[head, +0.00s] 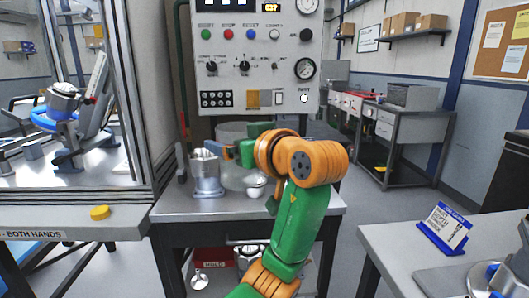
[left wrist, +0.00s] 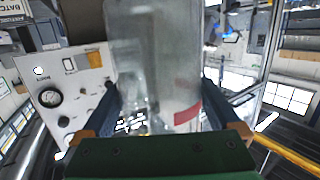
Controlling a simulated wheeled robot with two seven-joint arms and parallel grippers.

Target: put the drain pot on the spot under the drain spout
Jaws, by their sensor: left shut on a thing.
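A large, clear greyish cylindrical vessel, which I take for the drain pot (head: 233,131), stands over the small metal table in the head view, partly behind my arm. It fills the middle of the left wrist view (left wrist: 155,50) and has a red mark on its wall. My left gripper (head: 240,152) reaches it from the right, with its dark blue fingers on either side of the wall; it is shut on the vessel. Whether the base touches the table is hidden. No drain spout or marked spot can be made out clearly. My right gripper is not in view.
A silver metal cup (head: 207,175) stands close left of the vessel. A small pale round piece (head: 256,187) lies at its right. The control panel (head: 256,60) rises behind. A glass-walled machine stands left. The table's (head: 180,209) front left is clear.

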